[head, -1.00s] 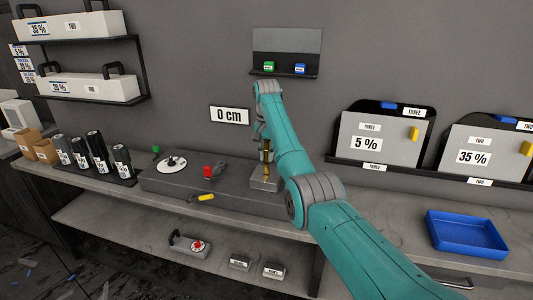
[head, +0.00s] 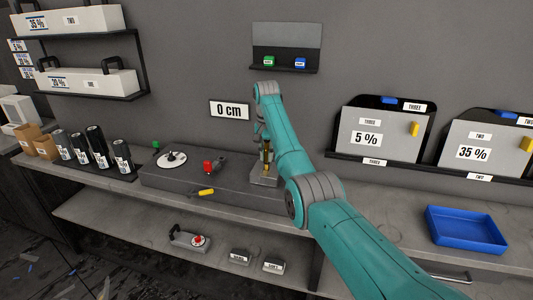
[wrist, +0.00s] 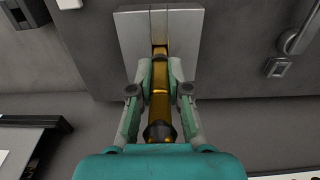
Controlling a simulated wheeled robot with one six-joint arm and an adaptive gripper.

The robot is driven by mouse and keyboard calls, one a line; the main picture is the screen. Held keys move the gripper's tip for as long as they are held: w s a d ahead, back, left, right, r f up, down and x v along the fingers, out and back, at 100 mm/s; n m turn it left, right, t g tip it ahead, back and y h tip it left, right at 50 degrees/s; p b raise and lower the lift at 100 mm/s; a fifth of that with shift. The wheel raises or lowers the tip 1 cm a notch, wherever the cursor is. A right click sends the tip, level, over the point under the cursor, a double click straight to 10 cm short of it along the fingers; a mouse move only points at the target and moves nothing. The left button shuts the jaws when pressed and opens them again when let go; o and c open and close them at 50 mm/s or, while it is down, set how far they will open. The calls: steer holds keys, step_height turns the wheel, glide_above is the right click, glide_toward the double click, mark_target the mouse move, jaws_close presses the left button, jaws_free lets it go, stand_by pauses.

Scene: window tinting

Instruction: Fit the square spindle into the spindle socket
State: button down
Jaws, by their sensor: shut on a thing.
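My gripper (wrist: 160,78) is shut on the brass-coloured square spindle (wrist: 161,98), which runs between its fingers. The gripper, partly hidden by my own arm, also shows in the head view (head: 266,146). The spindle stands roughly upright there (head: 266,156) over a small grey block (head: 262,180), which seems to hold the spindle socket. In the wrist view, the spindle's far end meets the pale block (wrist: 185,28) at a narrow slot or recess. I cannot tell how deep the end sits, or whether it is only over the opening.
The block is on a dark raised plinth (head: 225,196) with a white dial (head: 172,159), a red-knobbed part (head: 209,166) and a yellow-handled tool (head: 202,192). Dark bottles (head: 97,146) stand left. A blue tray (head: 466,230) lies on the counter to the right.

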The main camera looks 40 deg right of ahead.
steer(key=shift+f, duration=0.65)
steer(key=c, duration=1)
jaws_free()
steer(key=shift+c, duration=0.2)
step_height(320, 180, up, 8)
steer(key=shift+f, duration=0.25)
